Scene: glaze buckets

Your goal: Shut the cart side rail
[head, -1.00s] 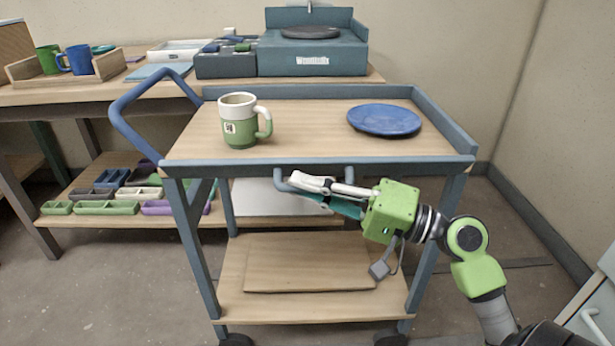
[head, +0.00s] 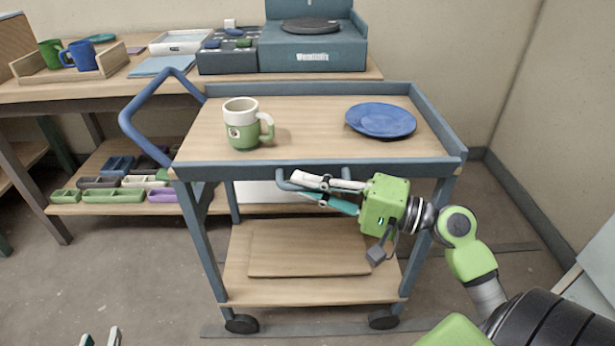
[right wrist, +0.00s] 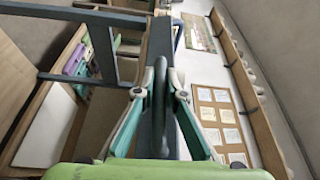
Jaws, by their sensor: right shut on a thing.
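The blue-grey cart has a wooden top (head: 310,135) with a raised rim. Its near side rail (head: 320,171) is a blue-grey band along the front edge, with a bar handle (head: 283,180) at its lower middle. I cannot tell whether the rail is fully up. My right gripper (head: 297,184) is shut on this handle, coming from the right. The right wrist view shows the grey bar (right wrist: 158,100) between its fingers. My left gripper (head: 100,338) shows only two separated fingertips at the bottom left edge, apart from the cart and empty.
A green and white mug (head: 242,130) and a blue plate (head: 381,120) stand on the cart top. A board (head: 310,250) lies on its lower shelf. The cart's push handle (head: 150,105) sticks out left. A workbench (head: 120,92) with trays stands behind. Open floor lies at the left front.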

